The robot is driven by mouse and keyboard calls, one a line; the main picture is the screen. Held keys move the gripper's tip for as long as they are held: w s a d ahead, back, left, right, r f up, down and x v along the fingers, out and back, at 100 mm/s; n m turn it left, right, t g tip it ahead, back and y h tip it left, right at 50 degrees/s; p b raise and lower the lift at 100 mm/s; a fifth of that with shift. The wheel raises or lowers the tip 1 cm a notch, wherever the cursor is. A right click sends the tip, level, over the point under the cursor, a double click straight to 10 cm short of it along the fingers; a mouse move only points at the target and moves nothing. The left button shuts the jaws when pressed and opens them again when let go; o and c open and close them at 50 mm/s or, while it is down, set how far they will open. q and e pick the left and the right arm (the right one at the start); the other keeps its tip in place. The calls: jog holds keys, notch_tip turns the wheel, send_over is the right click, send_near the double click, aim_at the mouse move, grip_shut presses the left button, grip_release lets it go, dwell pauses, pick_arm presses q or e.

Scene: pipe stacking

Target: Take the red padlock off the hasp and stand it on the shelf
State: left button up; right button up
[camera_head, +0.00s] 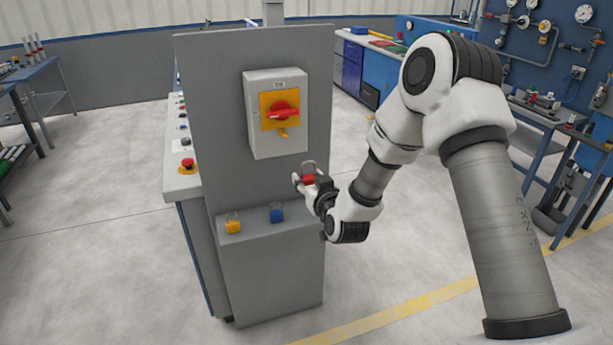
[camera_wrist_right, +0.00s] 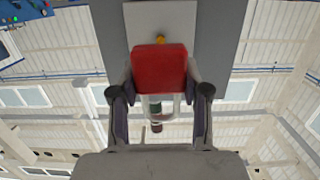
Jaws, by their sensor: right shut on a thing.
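The red padlock (camera_head: 308,179) is held in my right gripper (camera_head: 305,183), in front of the grey panel, right of and below the switch box. Its shackle points up in the head view and is apart from the hasp. In the right wrist view the red body (camera_wrist_right: 160,68) sits between the two fingers, with the pale shackle below it in the picture. The yellow hasp (camera_head: 282,133) shows under the red switch handle (camera_head: 283,113). The grey shelf (camera_head: 299,214) is below the padlock. My left gripper is not in view.
The shelf's right part looks clear. The switch box (camera_head: 262,152) juts from the grey panel (camera_head: 215,80) above. A console with buttons (camera_head: 184,185) stands to the left.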

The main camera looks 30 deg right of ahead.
jog(key=shift+f+v, duration=0.2)
jog(key=shift+v, duration=0.9)
jog(key=shift+f+v, duration=0.15)
jog(key=shift+v, duration=0.95)
